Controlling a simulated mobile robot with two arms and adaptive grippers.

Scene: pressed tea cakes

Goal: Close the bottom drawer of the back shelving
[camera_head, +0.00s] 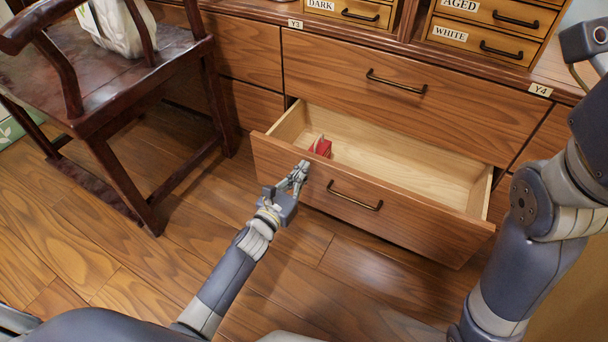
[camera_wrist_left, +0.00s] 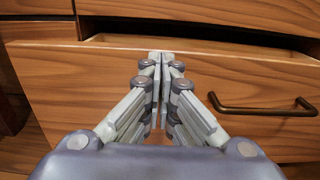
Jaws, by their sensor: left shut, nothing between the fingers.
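The bottom drawer (camera_head: 410,229) of the wooden back shelving (camera_head: 345,66) stands pulled out, its inside showing pale wood. A small red item (camera_head: 320,147) lies in its back left part. My left gripper (camera_head: 301,170) is shut and empty, at the drawer's front face, left of its dark handle (camera_head: 355,196). In the left wrist view the shut fingertips (camera_wrist_left: 160,58) point at the drawer front (camera_wrist_left: 75,90), with the handle (camera_wrist_left: 265,108) to the right; I cannot tell whether they touch it.
A dark wooden chair (camera_head: 110,75) with a pale cushion stands at the left, close to the shelving. The drawer above (camera_head: 400,100) is shut. Small labelled drawers (camera_head: 480,38) stand on top. The wood floor (camera_head: 130,265) in front is clear.

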